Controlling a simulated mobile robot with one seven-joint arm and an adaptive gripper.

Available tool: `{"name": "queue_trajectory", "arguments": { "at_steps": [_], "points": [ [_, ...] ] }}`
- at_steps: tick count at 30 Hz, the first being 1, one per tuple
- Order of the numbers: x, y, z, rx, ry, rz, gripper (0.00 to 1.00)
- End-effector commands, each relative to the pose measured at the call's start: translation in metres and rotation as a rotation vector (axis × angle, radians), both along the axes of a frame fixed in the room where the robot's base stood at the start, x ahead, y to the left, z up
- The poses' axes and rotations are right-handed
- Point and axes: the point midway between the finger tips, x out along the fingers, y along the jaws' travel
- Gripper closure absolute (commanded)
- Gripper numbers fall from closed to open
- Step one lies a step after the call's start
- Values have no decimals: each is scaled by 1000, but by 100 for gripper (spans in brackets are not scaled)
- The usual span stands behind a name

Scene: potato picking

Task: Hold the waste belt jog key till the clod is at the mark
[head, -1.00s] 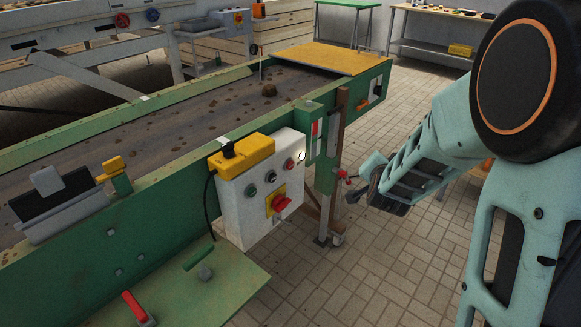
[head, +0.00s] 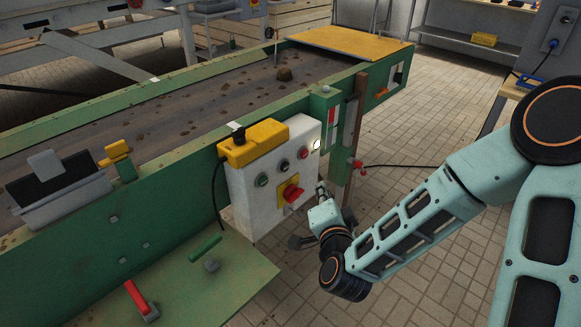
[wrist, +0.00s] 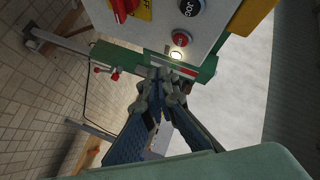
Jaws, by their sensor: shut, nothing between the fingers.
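The clod (head: 285,74), a brown lump, lies on the grey waste belt (head: 215,98) near its far end, beside a thin upright rod (head: 277,55). I cannot tell whether that rod is the mark. The white control box (head: 254,205) hangs on the belt's near side. Its black jog key (head: 284,166) sits between a dark green button and a red one; its JOG lettering shows in the wrist view (wrist: 190,7). My gripper (head: 320,187) is shut and empty, low at the box's right edge. In the wrist view its fingertips (wrist: 167,78) are apart from the key, below the lit lamp.
A red rotary switch (head: 291,193) on a yellow plate sticks out below the buttons. A yellow housing (head: 253,143) tops the box. A brown post (head: 354,140) with a red knob (head: 358,164) stands right of my gripper. Tiled floor is open to the right.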

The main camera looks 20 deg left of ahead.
Motion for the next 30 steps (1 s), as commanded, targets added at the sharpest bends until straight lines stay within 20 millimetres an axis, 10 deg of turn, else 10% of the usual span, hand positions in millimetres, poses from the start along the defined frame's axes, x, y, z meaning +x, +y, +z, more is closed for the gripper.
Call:
{"name": "queue_trajectory", "arguments": {
  "at_steps": [14,30],
  "points": [
    [3,8,1,2,-1,1,100],
    [29,71,-1,0,-1,2,100]
  ]
}}
